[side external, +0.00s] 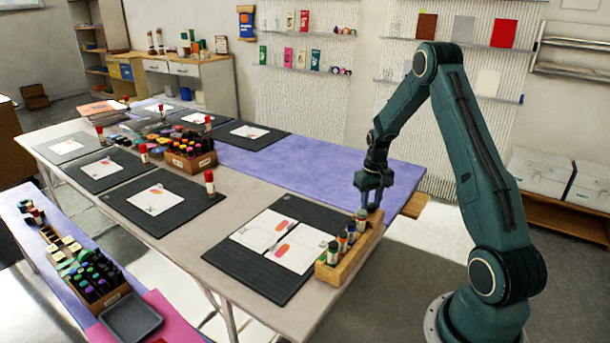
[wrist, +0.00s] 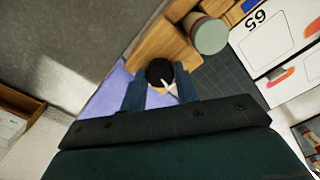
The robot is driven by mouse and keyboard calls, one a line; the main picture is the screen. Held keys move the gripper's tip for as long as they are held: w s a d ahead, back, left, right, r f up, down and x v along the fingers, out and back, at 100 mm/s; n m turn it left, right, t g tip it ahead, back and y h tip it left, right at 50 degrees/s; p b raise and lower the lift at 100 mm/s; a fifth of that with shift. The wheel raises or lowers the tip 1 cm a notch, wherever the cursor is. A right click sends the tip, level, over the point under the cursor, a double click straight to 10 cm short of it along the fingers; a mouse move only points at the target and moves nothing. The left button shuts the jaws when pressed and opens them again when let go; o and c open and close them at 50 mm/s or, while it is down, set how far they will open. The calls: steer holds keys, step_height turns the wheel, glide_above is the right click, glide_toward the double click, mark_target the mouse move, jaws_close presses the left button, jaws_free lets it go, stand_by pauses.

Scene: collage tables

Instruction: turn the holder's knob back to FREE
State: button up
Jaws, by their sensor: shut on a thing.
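The wooden holder (side external: 334,276) stands at the right edge of the near black mat, with several small bottles (side external: 342,241) in its row. In the wrist view the holder's end (wrist: 163,46) shows as pale wood, with a grey-green bottle cap (wrist: 208,34) close by. The black round knob (wrist: 160,72) sits at that end. Its white pointer slants toward the lower right. My gripper (side external: 370,206) is at the holder's far end. In the wrist view its two blue fingers (wrist: 161,84) are shut on the knob, one on each side. No FREE mark is readable.
Two white cards (side external: 279,241) with orange shapes lie on the black mat (side external: 245,272) beside the holder. A crate of markers (side external: 191,163) and further mats stand farther down the table. White boxes (side external: 590,185) rest on a low shelf at right.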

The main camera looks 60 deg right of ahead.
mark_target(371, 205)
steer(key=shift+r+n, duration=0.1)
steer(key=shift+n, duration=1.1)
steer(key=o, duration=1)
steer(key=shift+c, duration=0.2)
steer(key=shift+r, duration=0.1)
step_height(371, 205, up, 14)
steer(key=shift+f, duration=0.2)
